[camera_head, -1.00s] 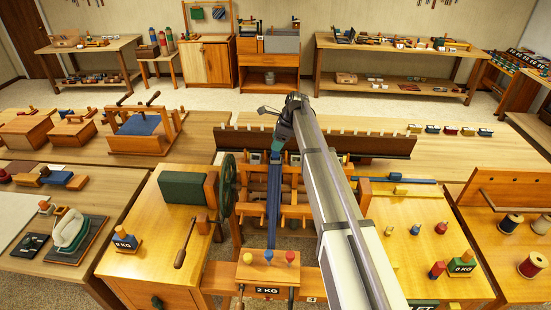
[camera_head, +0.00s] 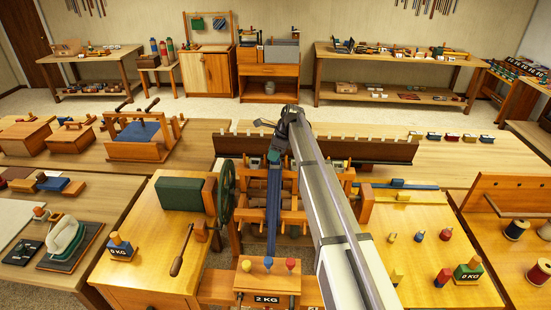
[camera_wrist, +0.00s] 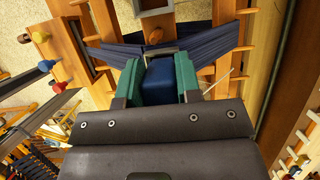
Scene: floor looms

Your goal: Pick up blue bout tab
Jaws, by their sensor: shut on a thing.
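The blue bout tab (camera_wrist: 159,82) shows in the wrist view as a small dark blue block between the green fingers of my gripper (camera_wrist: 159,78). The fingers are shut on its sides. A grey metal piece and a dark blue cloth band lie just beyond the tab, and I cannot tell whether the tab touches them. In the head view my gripper (camera_head: 277,150) is over the wooden loom, at the upper end of the long blue band (camera_head: 273,195). The tab cannot be made out there.
A green handwheel (camera_head: 227,192) stands left of the band. A long dark wooden beam (camera_head: 360,150) lies behind my gripper. Weights and pegs stand on the right-hand tabletop (camera_head: 420,275).

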